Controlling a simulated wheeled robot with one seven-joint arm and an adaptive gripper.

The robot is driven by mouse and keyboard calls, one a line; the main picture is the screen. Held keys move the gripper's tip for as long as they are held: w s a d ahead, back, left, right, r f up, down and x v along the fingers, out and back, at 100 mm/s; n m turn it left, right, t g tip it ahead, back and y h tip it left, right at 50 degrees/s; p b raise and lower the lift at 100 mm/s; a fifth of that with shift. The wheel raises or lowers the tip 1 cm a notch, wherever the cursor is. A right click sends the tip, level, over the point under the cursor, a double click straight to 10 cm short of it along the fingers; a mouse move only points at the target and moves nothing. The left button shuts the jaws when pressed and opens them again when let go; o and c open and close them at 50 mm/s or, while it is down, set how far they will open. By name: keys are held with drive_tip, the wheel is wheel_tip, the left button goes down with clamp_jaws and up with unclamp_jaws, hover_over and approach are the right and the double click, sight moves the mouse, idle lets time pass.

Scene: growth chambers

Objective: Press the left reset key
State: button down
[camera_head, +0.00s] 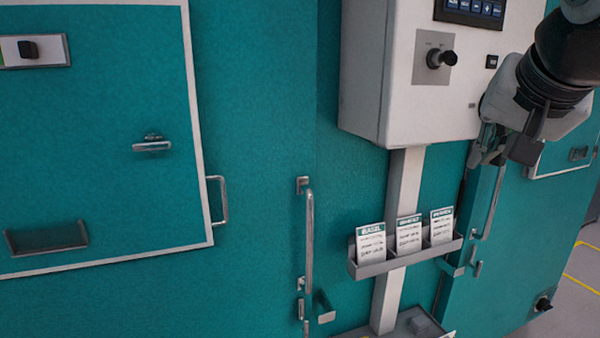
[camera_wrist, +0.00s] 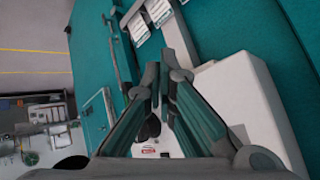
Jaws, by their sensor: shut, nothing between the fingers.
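A white control box (camera_head: 425,95) hangs on the teal wall at the upper right of the head view. I cannot tell whether this is the left reset key; no label is readable. My gripper (camera_head: 484,158) is shut and empty, in front of the box's lower right edge, pointing down. In the wrist view my gripper (camera_wrist: 165,75) lies beside the white box (camera_wrist: 240,95). My arm may hide part of the box's right side.
A grey card rack (camera_head: 405,258) with three cards sits below the box on a pale post (camera_head: 387,295). A vertical handle (camera_head: 308,255) stands left of it. A white-framed teal door (camera_head: 100,190) at left has a black switch (camera_head: 28,49). Floor shows at right.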

drive_tip(key=s+a+f+n+g+y, duration=0.1)
drive_tip(key=s+a+f+n+g, duration=0.1)
drive_tip(key=s+f, duration=0.5)
drive_tip(key=s+a+f+n+g+y, duration=0.1)
drive_tip(key=s+a+f+n, duration=0.3)
drive_tip(key=s+f, duration=0.4)
wheel_tip(320, 180, down, 3)
drive_tip(key=shift+s+r+n+g, duration=0.2)
drive_tip(key=shift+s+n+g, duration=0.1)
drive_tip(key=shift+n+g, duration=0.25)
idle(0.4)
